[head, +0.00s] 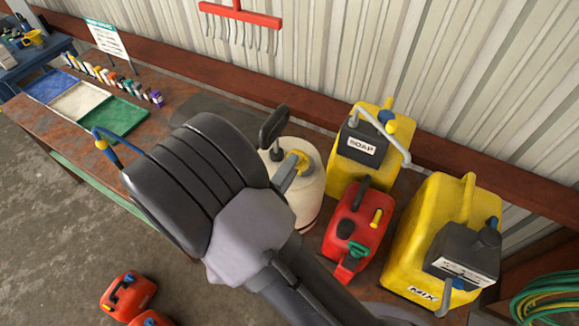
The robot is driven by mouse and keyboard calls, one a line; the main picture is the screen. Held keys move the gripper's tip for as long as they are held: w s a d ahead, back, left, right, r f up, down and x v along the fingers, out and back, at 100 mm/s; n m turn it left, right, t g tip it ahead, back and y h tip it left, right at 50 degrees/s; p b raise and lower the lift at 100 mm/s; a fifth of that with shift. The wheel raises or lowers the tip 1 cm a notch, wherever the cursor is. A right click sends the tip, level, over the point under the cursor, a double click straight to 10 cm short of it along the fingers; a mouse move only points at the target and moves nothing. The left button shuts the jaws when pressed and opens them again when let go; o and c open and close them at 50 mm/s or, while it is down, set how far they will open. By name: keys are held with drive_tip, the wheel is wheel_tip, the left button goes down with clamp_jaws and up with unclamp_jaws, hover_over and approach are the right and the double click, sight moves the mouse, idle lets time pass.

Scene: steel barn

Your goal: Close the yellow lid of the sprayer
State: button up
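The sprayer seems to be the white tank (309,190) on the bench, with a black pump handle (272,126) on top. Its yellow lid (300,160) shows at the upper right of the tank, beside a short grey piece (287,177) that runs down-left toward my arm. I cannot tell whether that piece belongs to the sprayer, or whether the lid is open or shut. My dark arm covers the tank's left and lower side. My gripper's fingers do not show.
A yellow SOAP jug (347,174), a red can (347,232) and a yellow MIX jug (408,253) crowd the sprayer's right. Shallow trays (115,118) and small bottles lie at the left. A red rack (240,14) hangs on the wall. Red cans (127,294) stand on the floor.

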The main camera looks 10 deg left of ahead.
clamp_jaws()
idle(1.4)
